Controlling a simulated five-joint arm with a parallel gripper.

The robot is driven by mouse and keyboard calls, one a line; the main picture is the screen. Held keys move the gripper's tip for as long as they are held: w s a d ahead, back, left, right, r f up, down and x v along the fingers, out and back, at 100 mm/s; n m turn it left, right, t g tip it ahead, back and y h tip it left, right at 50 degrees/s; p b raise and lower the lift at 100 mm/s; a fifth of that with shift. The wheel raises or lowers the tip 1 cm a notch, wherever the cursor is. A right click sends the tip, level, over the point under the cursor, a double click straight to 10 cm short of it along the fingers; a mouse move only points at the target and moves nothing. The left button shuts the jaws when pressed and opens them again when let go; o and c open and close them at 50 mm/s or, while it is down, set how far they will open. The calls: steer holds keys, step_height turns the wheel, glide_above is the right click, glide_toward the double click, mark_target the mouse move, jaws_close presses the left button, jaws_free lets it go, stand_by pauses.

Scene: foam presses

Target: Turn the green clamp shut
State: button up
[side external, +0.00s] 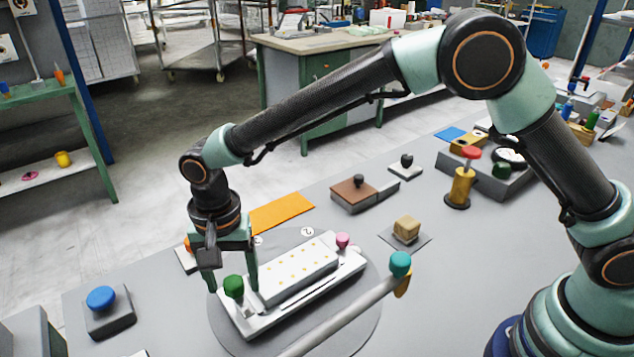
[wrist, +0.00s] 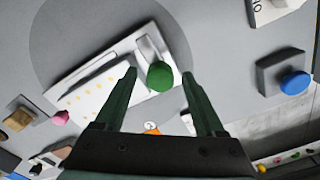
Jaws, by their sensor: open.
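The green clamp (side external: 233,286) has a round knob at the near-left end of a white press (side external: 345,278). The press carries a pale plate with yellow dots. My gripper (side external: 231,280) points down over this end, its fingers open to either side of the green knob. In the wrist view the green clamp (wrist: 160,77) shows between the fingertips of my gripper (wrist: 159,74), with a gap on each side. A pink knob (side external: 342,240) sits at the press's far end; it also shows in the wrist view (wrist: 61,117). The clamp's lower part is hidden.
The press stands on a round grey disc (side external: 350,318). A teal-tipped bar (side external: 345,309) runs close along its front right. A blue button box (side external: 108,312) stands to the left, an orange mat (side external: 281,212) behind, and a tan block (side external: 406,229) to the right.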

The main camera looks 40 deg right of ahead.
jaws_close()
steer(key=shift+n, duration=0.3)
steer(key=n, duration=1.3)
steer(key=shift+r, duration=0.1)
steer(key=shift+n, duration=2.1)
